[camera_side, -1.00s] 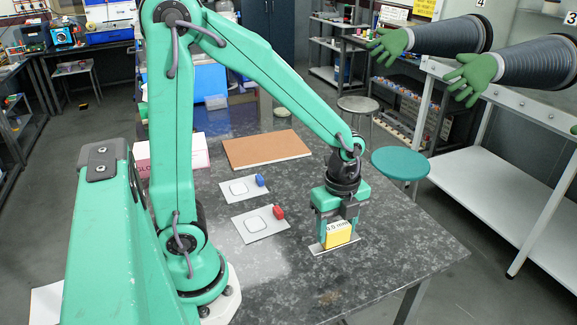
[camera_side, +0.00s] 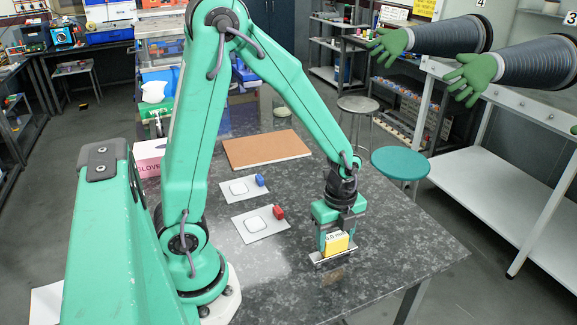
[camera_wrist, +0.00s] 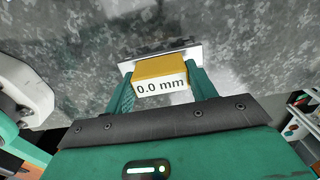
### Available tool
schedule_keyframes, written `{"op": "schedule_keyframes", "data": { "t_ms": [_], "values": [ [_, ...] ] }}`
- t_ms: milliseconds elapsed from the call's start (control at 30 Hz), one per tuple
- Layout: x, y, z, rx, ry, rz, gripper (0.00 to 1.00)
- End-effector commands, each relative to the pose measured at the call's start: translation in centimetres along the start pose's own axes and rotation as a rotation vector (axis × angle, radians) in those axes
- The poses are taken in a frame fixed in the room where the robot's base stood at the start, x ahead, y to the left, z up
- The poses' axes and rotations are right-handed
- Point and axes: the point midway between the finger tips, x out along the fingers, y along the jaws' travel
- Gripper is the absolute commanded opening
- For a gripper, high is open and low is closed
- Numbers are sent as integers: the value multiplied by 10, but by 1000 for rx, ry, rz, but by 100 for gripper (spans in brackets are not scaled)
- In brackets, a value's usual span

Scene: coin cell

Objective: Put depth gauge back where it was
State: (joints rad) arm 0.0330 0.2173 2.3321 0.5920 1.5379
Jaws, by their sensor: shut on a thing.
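The depth gauge (camera_side: 336,244) is a yellow block with a flat metal base (camera_side: 333,259), near the right front of the dark stone-look table. My gripper (camera_side: 337,232) reaches down over it with the fingers closed on its sides. In the wrist view the gauge (camera_wrist: 161,72) sits between my green fingers (camera_wrist: 160,84), its white face reading "0.0 mm". Its metal strip shows behind it. I cannot tell for sure whether the base touches the table.
Two pale plates lie left of the gauge, one with a red knob (camera_side: 278,211), one with a blue knob (camera_side: 260,180). A brown board (camera_side: 266,150) lies at the back. The table (camera_side: 400,240) is clear to the right. Green gloves (camera_side: 470,75) hang beyond it.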

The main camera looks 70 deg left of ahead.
Motion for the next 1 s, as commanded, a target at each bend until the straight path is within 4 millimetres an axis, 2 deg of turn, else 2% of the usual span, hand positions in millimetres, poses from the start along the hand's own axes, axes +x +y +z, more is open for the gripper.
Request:
{"op": "schedule_keyframes", "data": {
  "t_ms": [433,467,567,1000],
  "values": [
    [4,0,0,0,0,1,24],
    [4,0,0,0,0,1,58],
    [4,0,0,0,0,0,78],
    [1,0,0,0,0,-1,78]
  ]
}}
